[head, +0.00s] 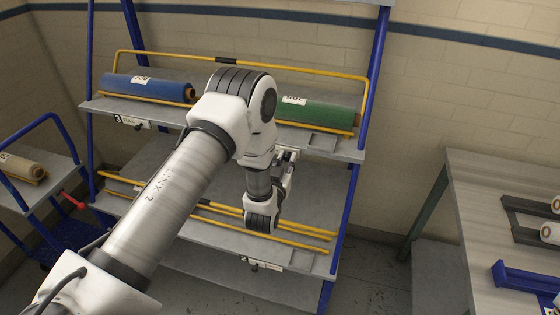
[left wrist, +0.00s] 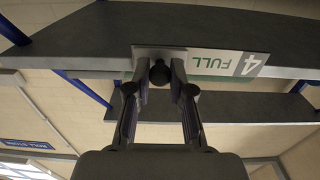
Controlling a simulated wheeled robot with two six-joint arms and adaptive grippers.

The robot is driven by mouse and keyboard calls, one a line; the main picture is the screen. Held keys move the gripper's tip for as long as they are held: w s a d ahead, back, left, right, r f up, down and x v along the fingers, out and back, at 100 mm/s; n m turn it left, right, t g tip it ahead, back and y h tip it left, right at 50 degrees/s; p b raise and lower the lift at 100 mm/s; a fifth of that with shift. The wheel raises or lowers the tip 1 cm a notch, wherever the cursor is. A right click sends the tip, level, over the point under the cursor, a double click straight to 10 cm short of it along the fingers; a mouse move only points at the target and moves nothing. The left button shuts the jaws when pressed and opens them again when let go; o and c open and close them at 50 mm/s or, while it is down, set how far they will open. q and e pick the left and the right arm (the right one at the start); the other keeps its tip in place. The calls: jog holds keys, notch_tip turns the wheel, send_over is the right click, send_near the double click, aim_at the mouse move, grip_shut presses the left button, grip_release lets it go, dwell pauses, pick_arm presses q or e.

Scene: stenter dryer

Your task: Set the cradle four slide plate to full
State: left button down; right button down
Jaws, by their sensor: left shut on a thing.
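The cradle four slide plate (left wrist: 205,60) is on the front edge of a grey shelf in the left wrist view. It shows upside down, with a white "4" on a grey patch and the word FULL in green. A dark round knob (left wrist: 160,74) stands at its left end. My left gripper (left wrist: 160,86) is shut on this knob, one finger on each side. In the head view my left gripper (head: 287,157) is at the upper shelf's front edge, below the green roll (head: 316,114). My arm hides the plate there. My right gripper is not in view.
The blue rack's upper shelf (head: 345,150) also bears a blue roll (head: 150,87), with a number 3 plate (head: 131,122) below. A number 2 plate (head: 262,264) is on the lower shelf. Yellow bars cross both shelves. A grey table (head: 480,200) stands at the right.

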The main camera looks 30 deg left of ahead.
pick_arm(q)
jog(key=c, duration=1.4)
grip_release()
jog(key=shift+d, duration=0.1)
jog(key=o, duration=0.4)
jog(key=shift+d, duration=0.15)
jog(key=shift+s, duration=0.2)
jog(key=v, duration=1.1)
jog(key=shift+s+d+r, duration=0.1)
jog(key=shift+s+d, duration=0.15)
jog(key=shift+d, duration=0.1)
